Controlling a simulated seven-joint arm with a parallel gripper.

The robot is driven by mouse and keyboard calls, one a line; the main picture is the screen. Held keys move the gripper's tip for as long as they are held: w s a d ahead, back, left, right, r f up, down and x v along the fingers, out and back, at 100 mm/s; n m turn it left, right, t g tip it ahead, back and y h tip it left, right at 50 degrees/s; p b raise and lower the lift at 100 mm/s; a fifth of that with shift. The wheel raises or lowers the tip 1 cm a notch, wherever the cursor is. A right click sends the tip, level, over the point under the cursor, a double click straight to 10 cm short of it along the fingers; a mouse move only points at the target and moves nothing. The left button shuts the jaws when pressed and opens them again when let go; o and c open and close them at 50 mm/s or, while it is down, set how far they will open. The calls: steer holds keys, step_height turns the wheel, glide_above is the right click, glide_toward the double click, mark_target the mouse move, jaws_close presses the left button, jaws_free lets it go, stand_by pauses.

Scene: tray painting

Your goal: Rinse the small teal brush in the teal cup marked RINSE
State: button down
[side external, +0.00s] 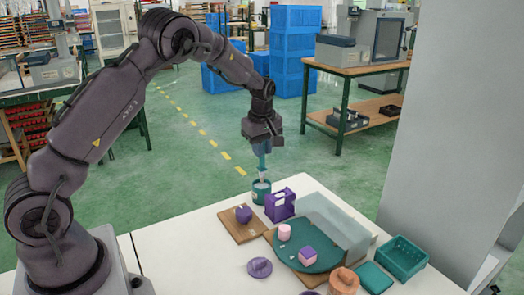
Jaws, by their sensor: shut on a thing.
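My gripper (262,143) points down at the back of the white table and is shut on the small teal brush (262,162). The brush hangs upright below the fingers, directly over the teal cup (262,197). Its pale lower part reaches down to the cup's mouth. The bristle tip is too small to make out, so I cannot tell how deep it sits. The cup stands upright, and its lettering is too small to read.
A purple caddy (281,205) stands close to the cup's right. A wooden board (241,228) with a purple piece lies in front. A round teal tray (308,255) with pink and purple blocks and a clear panel (335,222) are further right. A teal basket (401,257) is at far right.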

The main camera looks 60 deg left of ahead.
stand_by(0.4)
steer(key=shift+r, duration=2.25)
